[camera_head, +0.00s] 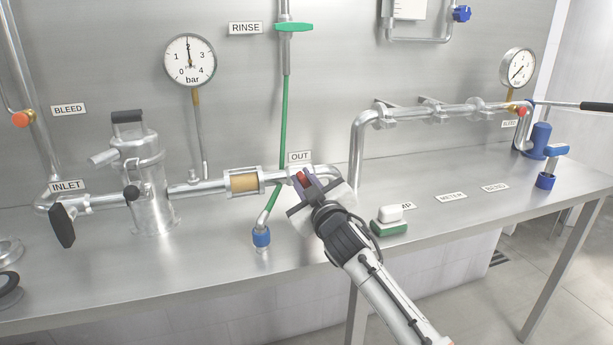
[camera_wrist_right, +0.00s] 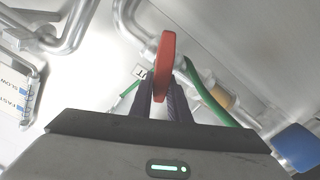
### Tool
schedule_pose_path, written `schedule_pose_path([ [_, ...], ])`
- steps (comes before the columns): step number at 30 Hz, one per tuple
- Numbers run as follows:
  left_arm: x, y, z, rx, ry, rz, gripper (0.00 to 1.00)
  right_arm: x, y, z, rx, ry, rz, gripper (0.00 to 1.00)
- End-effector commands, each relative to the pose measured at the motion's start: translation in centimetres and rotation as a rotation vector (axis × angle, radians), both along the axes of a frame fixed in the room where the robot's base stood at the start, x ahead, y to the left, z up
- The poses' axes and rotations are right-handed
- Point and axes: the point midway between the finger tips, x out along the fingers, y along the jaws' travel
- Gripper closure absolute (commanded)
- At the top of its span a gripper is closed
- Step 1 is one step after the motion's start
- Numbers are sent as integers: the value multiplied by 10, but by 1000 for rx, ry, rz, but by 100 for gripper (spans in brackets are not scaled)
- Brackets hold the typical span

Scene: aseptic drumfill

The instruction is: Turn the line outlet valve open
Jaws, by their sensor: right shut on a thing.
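The outlet valve's red handle (camera_head: 303,176) shows only as a small patch below the OUT label (camera_head: 299,157), at the right end of the horizontal pipe. My right gripper (camera_head: 306,184) covers most of the valve. In the right wrist view the red handle (camera_wrist_right: 165,52) stands up between the two dark fingers of my right gripper (camera_wrist_right: 161,90), which is shut on it. The valve body is mostly hidden, so I cannot tell how far the handle is turned. My left gripper is not in view.
A sight glass (camera_head: 244,183) and a steel filter housing (camera_head: 148,190) sit along the pipe to the left. A green hose (camera_head: 285,120) drops behind it to a blue-ended fitting (camera_head: 261,238). A green-and-white box (camera_head: 390,220) stands right of my gripper on the steel bench (camera_head: 450,222).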

Motion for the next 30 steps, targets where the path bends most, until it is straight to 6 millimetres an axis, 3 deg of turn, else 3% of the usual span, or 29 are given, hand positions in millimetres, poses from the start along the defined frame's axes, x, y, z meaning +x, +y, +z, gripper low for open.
schedule_pose_path([
  [30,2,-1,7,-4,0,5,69,-4,13,-22,-875,-281,-1,100],
])
